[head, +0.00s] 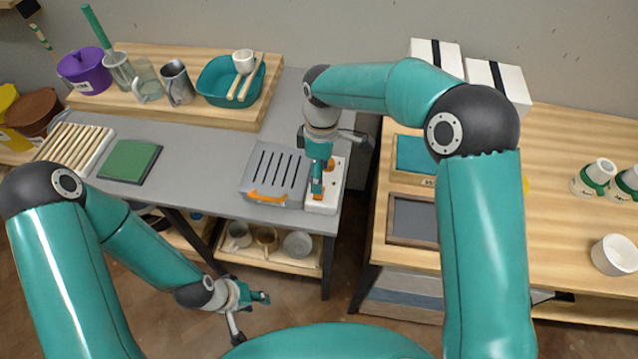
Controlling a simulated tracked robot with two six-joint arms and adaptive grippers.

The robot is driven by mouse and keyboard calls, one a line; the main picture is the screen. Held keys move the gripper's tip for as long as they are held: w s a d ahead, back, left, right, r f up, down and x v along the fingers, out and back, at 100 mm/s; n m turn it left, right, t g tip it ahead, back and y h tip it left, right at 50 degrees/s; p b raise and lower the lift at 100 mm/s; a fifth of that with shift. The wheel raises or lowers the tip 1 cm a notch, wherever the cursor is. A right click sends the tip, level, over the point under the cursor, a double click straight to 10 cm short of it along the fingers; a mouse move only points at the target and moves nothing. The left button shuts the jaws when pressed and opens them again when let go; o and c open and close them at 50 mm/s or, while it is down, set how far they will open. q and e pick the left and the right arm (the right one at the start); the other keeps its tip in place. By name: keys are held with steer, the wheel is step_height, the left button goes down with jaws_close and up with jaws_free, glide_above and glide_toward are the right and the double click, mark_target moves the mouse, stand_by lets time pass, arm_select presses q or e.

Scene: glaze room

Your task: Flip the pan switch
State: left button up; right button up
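A white switch box (337,188) with orange parts lies at the right end of the grey table. Its orange switch (318,197) is partly hidden by my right gripper (317,188), which points down over the box. The tip is at or just above the switch; I cannot tell whether it touches. Its fingers overlap, so open or shut is unclear. Left of the box is a grey slotted pan (270,172) with an orange handle (268,197). My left gripper (264,297) is low in front of the table, empty, and looks open.
A green pad (129,160) and a slatted rack (73,146) lie on the left of the table. A wooden board (150,113) with a teal basin (213,79) stands behind. A gap separates the wooden table (550,190) at right.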

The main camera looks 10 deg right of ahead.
steer(key=f, duration=0.5)
steer(key=shift+s+a, duration=0.1)
steer(key=shift+s, duration=0.2)
steer(key=shift+r, duration=0.1)
steer(key=c, duration=1.1)
steer(key=shift+s+f+t+b, duration=0.15)
steer(key=shift+t+b, duration=0.35)
steer(key=shift+b, duration=0.5)
steer(key=shift+c, duration=0.2)
steer(key=shift+r, duration=0.2)
